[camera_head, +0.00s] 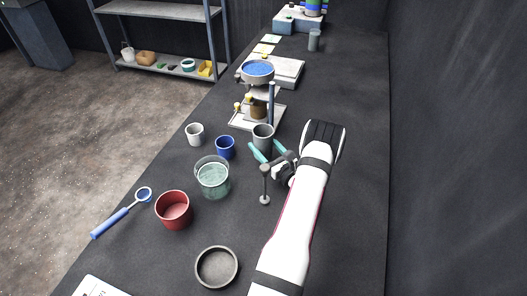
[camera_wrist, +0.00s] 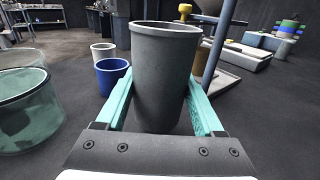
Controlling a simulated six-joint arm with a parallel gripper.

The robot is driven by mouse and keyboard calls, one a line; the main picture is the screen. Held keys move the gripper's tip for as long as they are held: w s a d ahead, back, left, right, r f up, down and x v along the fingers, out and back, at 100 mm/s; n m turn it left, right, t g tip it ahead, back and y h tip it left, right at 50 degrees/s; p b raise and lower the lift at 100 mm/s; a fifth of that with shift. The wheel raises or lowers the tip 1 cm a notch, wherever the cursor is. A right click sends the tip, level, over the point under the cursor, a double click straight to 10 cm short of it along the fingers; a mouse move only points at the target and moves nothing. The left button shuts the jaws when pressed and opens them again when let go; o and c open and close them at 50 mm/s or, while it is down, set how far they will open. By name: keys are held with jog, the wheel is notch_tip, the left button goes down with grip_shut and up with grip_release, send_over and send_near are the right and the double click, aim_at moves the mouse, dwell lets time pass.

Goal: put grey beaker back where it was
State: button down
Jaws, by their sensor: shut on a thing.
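The grey beaker (camera_head: 263,132) is upright between the teal fingers of my gripper (camera_head: 266,150), which is shut on it. In the wrist view the grey beaker (camera_wrist: 165,75) fills the middle, with the fingers of my gripper (camera_wrist: 165,100) along its two sides. Its base is partly hidden behind the gripper body, so I cannot tell whether it touches the table. The beaker is just in front of the sieve stand.
The sieve stand (camera_head: 271,105) is close behind. A blue cup (camera_head: 225,148), white cup (camera_head: 194,134), glass beaker (camera_head: 212,178) and red pot (camera_head: 173,210) stand to the left. A small grey post (camera_head: 265,186) is near my wrist. The table's right side is clear.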

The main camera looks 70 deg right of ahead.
aim_at(269, 158)
jog(key=shift+f, duration=1.4)
jog(key=shift+f, duration=0.2)
grip_release()
jog(key=shift+r, duration=0.2)
jog(key=v, duration=1.2)
